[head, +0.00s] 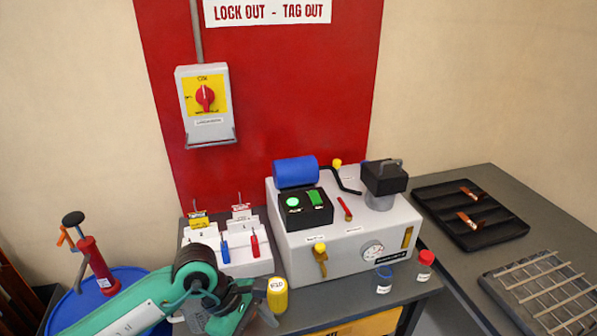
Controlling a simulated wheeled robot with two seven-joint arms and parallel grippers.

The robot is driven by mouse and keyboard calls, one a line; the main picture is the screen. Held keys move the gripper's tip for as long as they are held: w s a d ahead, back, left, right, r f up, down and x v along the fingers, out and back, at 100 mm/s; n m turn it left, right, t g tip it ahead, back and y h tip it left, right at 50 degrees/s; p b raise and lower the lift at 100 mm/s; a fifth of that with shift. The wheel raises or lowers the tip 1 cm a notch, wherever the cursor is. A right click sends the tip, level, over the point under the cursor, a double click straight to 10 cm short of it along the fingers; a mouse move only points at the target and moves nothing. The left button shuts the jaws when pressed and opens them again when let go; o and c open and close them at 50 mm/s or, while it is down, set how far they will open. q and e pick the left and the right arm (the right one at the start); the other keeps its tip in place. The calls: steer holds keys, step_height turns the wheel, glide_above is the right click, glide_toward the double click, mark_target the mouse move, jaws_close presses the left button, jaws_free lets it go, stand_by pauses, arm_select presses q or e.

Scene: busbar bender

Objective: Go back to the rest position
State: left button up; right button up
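My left arm comes in from the lower left, teal with a black wrist joint. My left gripper (250,305) is at the front edge of the bench, mostly hidden by the wrist. A yellow cylinder with a label (277,295) shows right beside its fingers. I cannot tell whether the fingers touch it or are open or shut. My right gripper is not in view.
A grey hydraulic unit (345,245) with a gauge stands right of my gripper. A white lockout stand (243,263) is behind it. A blue cup (384,279) and a red-capped jar (425,266) stand at the bench's front. A red hand pump (95,262) stands left, near the arm.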

arm_select(q)
steer(key=s+d+r+n+g+h, duration=0.1)
steer(key=s+d+r+n+h, duration=0.3)
steer(key=d+r+h, duration=0.5)
steer(key=w+a+r+n+t+h, duration=0.2)
steer(key=w+r+n+t+h, duration=0.2)
steer(key=r+n+t+h, duration=0.5)
steer(key=w+a+f+n+t+y, duration=0.1)
steer(key=w+a+n+t+y, duration=0.2)
steer(key=a+n+t+y, duration=0.7)
steer(key=w+a+f+n+t+y, duration=0.1)
steer(key=w+n+t+y, duration=0.3)
steer(key=n, duration=1.1)
steer(key=s+a+f+n+g+y, duration=0.1)
steer(key=a+f+n+g+y, duration=0.2)
steer(key=a+f+n+y, duration=0.6)
steer(key=s+a+f+n+g, duration=0.3)
steer(key=s+f+n+g, duration=0.9)
steer(key=s+f, duration=0.8)
step_height(320, 180, down, 30)
steer(key=s+m+g, duration=0.1)
steer(key=m+g, duration=0.2)
steer(key=g, duration=0.1)
steer(key=s+a+f+y, duration=0.1)
steer(key=s+a+f, duration=0.2)
steer(key=s+f, duration=1.7)
steer(key=shift+f+g, duration=0.25)
steer(key=shift+g, duration=0.15)
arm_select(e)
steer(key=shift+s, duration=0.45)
